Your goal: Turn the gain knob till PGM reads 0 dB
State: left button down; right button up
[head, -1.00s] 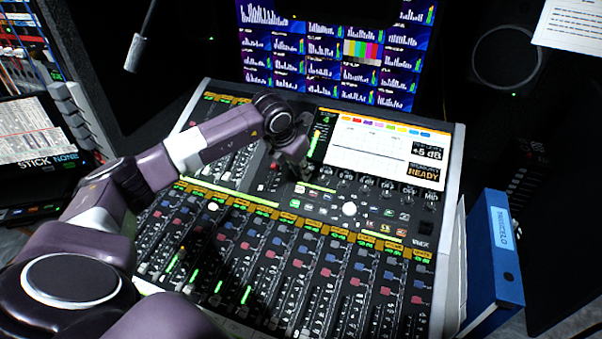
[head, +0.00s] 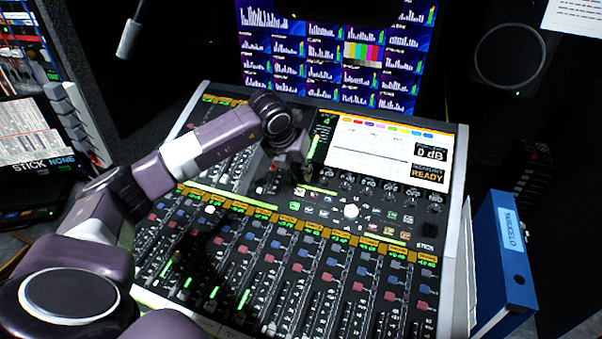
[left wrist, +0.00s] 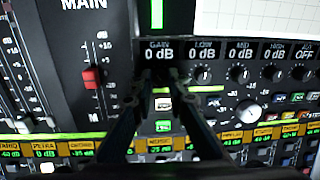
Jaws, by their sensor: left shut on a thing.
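The mixing console (head: 455,215) fills the middle of the head view. Its upper right screen (head: 375,150) shows a large readout of 0 dB (head: 431,153). My left gripper (head: 299,175) points down at the console just below the screen's left side. In the left wrist view, the left gripper's fingertips (left wrist: 160,90) are closed on the gain knob, right under the GAIN label (left wrist: 159,54), which reads 0 dB. The fingers mostly hide the knob. My right gripper is in neither view.
More knobs (left wrist: 238,74) stand in a row to the right of the gain knob. A red MAIN fader (left wrist: 92,78) is to the left. A blue binder (head: 505,250) stands beside the console's right edge. A microphone (head: 130,39) hangs at upper left.

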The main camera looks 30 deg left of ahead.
pick_arm(q)
jog(key=shift+r, duration=0.1)
jog(key=c, duration=1.9)
grip_release()
jog(key=v, duration=1.2)
